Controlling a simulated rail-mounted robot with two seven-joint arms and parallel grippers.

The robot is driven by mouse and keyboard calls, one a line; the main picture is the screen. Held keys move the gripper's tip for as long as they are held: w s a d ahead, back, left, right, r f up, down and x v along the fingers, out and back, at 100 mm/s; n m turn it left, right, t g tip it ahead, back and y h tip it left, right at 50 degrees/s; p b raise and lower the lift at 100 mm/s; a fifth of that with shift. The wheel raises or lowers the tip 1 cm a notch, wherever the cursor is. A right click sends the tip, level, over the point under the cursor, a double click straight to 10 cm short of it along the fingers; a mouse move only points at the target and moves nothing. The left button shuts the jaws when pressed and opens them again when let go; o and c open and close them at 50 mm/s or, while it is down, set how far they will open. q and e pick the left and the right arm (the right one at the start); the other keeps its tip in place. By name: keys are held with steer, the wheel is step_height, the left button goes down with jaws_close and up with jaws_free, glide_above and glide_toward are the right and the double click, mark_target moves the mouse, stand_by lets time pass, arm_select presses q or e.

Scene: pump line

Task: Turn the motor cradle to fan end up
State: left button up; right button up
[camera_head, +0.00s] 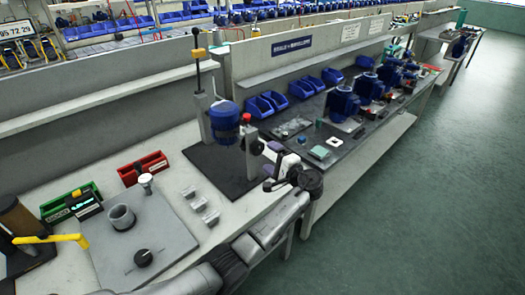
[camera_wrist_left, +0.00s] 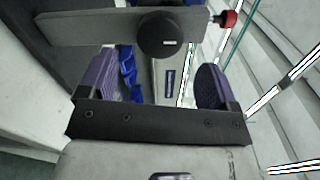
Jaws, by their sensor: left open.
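The motor cradle holds a blue motor (camera_head: 224,118) between two grey uprights on a dark mat at the bench. The near upright (camera_head: 251,155) carries a red knob (camera_head: 246,117) on top. The motor's body looks roughly upright; I cannot tell which end is the fan end. My left gripper (camera_head: 268,164) is just right of the near upright. In the left wrist view its purple fingers (camera_wrist_left: 157,85) are apart and empty. A black round hub (camera_wrist_left: 163,35) on the grey upright (camera_wrist_left: 85,27) lies ahead between them, and the red knob (camera_wrist_left: 228,18) is to the right. My right gripper is not in view.
A red bin (camera_head: 142,168), a green bin (camera_head: 72,203) and a grey plate (camera_head: 140,245) are left. Blue motors (camera_head: 342,103) and blue bins (camera_head: 267,104) stand on the bench at right.

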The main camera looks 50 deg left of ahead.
arm_select(q)
steer(key=d, duration=0.8)
steer(key=shift+p, duration=0.4)
steer(key=shift+w, duration=0.1)
